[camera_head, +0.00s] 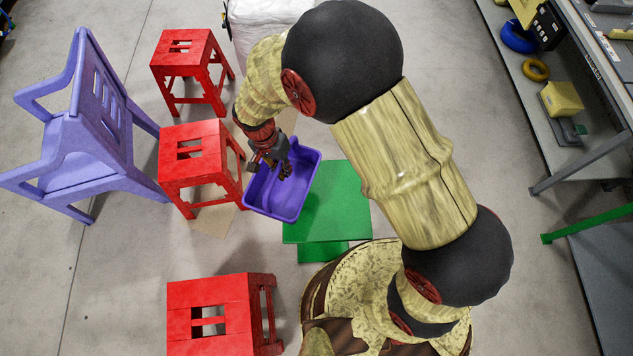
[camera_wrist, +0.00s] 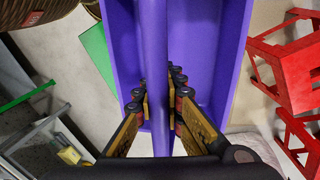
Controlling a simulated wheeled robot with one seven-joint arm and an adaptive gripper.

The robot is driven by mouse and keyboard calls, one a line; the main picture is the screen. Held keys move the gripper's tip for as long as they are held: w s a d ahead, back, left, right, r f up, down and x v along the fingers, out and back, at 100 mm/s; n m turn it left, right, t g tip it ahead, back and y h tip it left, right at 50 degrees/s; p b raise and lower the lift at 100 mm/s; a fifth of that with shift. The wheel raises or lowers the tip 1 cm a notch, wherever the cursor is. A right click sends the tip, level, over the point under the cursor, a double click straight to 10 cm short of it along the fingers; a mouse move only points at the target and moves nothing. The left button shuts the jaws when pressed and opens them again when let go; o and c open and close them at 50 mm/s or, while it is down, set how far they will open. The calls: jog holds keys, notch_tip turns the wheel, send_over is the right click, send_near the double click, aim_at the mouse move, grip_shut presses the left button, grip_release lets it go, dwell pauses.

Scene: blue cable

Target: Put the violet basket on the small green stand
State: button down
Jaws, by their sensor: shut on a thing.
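The violet basket (camera_head: 290,193) hangs in my gripper (camera_head: 279,170) in the head view. The gripper is shut on the bar that runs across the basket's middle; this handle (camera_wrist: 154,60) shows between the fingers (camera_wrist: 158,105) in the wrist view. The basket's tray (camera_wrist: 204,50) spreads to both sides of the handle. The small green stand (camera_head: 335,203) is just right of the basket in the head view, and the basket's right side overlaps its left edge in the picture. A strip of green (camera_wrist: 97,52) shows left of the basket in the wrist view. The gap in height cannot be told.
Red stools stand at the left (camera_head: 190,165), top left (camera_head: 188,65) and bottom left (camera_head: 222,315). A violet chair (camera_head: 90,125) is at far left. A shelf unit (camera_head: 545,110) lines the right. Bare floor (camera_head: 540,280) shows at the lower right.

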jog(key=d+f, duration=0.1)
jog(key=d, duration=0.1)
jog(key=d+f+b, duration=0.1)
jog(key=d, duration=0.2)
jog(key=d+f, duration=0.2)
jog(key=d, duration=0.1)
jog(key=shift+w+d, duration=0.2)
jog(key=d+f+b, duration=0.2)
jog(key=d+f, duration=0.3)
jog(key=f, duration=0.4)
jog(key=shift+d+b, duration=0.2)
jog(key=shift+b, duration=0.2)
jog(key=shift+f, duration=0.1)
jog(key=c, duration=2)
grip_release()
jog(key=shift+o, duration=0.6)
